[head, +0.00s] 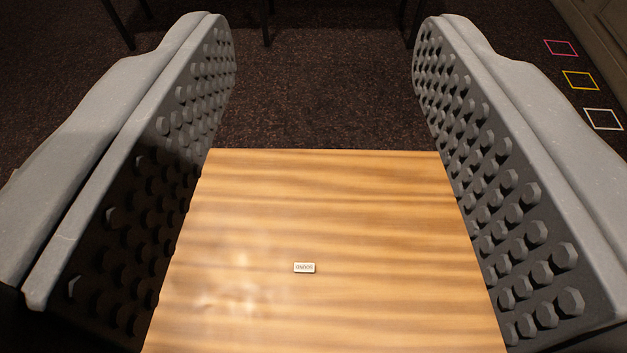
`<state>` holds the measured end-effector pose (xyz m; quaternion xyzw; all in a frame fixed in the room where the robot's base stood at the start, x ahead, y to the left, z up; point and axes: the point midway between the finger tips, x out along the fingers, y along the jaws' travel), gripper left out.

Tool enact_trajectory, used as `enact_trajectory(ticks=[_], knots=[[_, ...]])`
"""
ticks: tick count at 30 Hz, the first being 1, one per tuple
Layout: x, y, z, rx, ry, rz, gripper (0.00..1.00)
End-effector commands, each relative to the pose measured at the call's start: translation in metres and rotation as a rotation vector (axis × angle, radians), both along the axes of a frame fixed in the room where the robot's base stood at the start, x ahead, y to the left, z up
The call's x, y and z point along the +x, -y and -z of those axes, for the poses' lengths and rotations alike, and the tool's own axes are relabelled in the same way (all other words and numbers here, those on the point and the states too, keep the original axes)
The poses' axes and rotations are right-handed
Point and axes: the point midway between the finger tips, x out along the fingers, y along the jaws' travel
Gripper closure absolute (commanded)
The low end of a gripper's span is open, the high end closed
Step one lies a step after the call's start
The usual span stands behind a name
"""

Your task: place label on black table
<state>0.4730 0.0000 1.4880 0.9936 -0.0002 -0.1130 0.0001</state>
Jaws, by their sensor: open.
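The label (304,268) is a small pale rectangle with dark print that looks upside down. It lies flat on a wooden table top (330,210) with brown grain. My gripper (325,80) is open, its two grey studded fingers wide apart at the left and right of the picture. The label lies between the two fingers' sides in the picture, nearer the bottom, and nothing is held. Thin dark legs (266,22) show at the top edge; whether they belong to the black table cannot be told, and no black table top is in view.
The floor beyond the wooden table is dark speckled carpet (320,100). Pink (561,48), yellow (580,80) and white (603,119) square outlines lie on the floor at the right, beside a brownish panelled wall or cabinet (602,30). The wooden top is otherwise clear.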

Motion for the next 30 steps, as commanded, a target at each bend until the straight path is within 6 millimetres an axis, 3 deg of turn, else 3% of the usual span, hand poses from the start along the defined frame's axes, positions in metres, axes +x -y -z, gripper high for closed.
enact_trajectory(ticks=[5, 8, 12, 18, 24, 30], knots=[[0.013, -0.002, 0.022, 0.056, -0.051, 0.010, 0.55], [0.034, -0.006, 0.061, 0.158, -0.147, 0.036, 0.55], [0.065, -0.009, 0.133, 0.349, -0.323, 0.119, 0.55], [0.097, -0.014, 0.235, 0.598, -0.565, 0.302, 0.55], [0.112, -0.019, 0.335, 0.803, -0.778, 0.560, 0.55], [0.115, -0.022, 0.431, 0.949, -0.942, 0.885, 0.55]])
